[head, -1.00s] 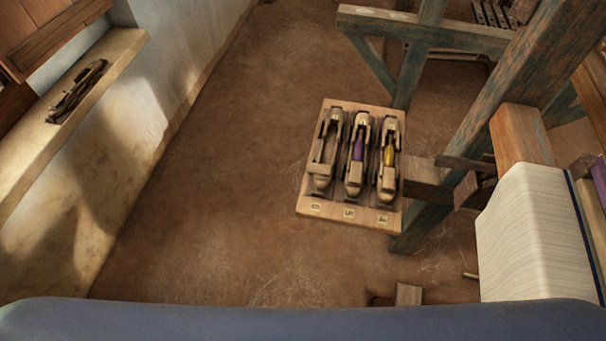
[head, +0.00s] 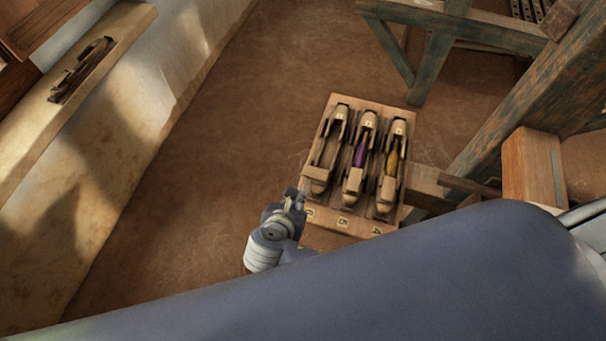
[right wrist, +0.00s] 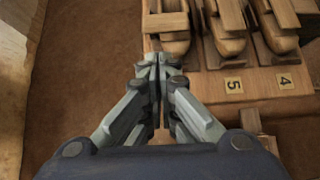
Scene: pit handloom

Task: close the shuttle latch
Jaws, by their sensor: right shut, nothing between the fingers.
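Three wooden shuttles lie side by side on a light wooden board with number labels along its near edge. The left shuttle (head: 324,152) shows no coloured yarn, the middle shuttle (head: 353,178) has purple yarn, and the right shuttle (head: 388,185) has yellow yarn. My right gripper (head: 297,194) is at the board's near left corner, just short of the left shuttle. In the right wrist view its fingers (right wrist: 158,62) are shut and empty, in front of the left shuttle's near end (right wrist: 168,35). I cannot make out the latch. My left gripper is not in view.
The board (head: 345,219) stands beside a weathered timber loom frame (head: 520,95) on the right. A ledge (head: 40,115) with a dark shuttle-like object (head: 80,70) runs along the left wall. Bare earth floor (head: 210,150) lies between.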

